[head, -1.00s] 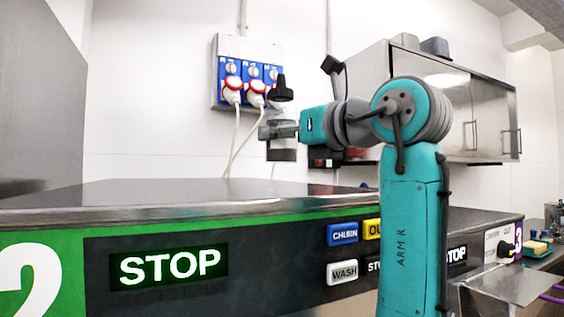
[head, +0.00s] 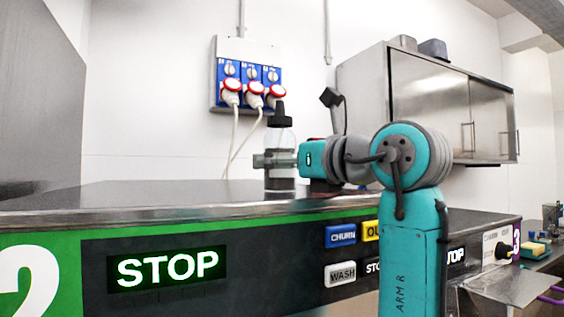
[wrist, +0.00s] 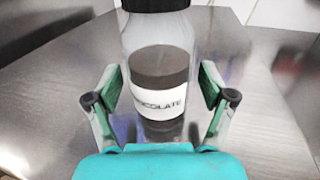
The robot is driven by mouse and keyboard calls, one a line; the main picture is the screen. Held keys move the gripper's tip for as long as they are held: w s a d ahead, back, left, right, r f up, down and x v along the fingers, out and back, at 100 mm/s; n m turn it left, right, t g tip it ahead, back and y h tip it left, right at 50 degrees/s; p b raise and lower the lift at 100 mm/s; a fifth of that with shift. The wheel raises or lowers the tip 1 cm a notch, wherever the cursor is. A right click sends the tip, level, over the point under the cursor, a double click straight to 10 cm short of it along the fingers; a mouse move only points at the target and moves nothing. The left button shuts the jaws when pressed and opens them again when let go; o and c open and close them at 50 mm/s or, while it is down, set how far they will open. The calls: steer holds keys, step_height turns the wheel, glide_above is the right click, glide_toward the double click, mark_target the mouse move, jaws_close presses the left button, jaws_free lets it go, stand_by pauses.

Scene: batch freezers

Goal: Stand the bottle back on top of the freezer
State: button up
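The bottle (head: 281,139) is clear with a black cap and dark contents. It is upright over the steel top of the freezer (head: 150,195), with its base at or very close to the surface; I cannot tell whether it touches. In the wrist view the bottle (wrist: 160,100) shows a white label, partly readable as "COLATE", below a dark band. My gripper (head: 274,160) is around the bottle's middle from the right. Part of the bottle's middle is hidden by the fingers in the head view.
Blue sockets with plugs and white cables (head: 250,85) are on the wall behind the bottle. A steel cabinet (head: 430,105) hangs at the right. The freezer top left of the bottle is clear. A grey panel (head: 40,100) stands at the far left.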

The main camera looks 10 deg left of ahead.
steer(key=shift+r, duration=0.1)
steer(key=shift+s+d, duration=0.1)
steer(key=shift+d, duration=0.05)
steer(key=v, duration=1.1)
steer(key=shift+s+d, duration=0.2)
steer(key=shift+s, duration=0.05)
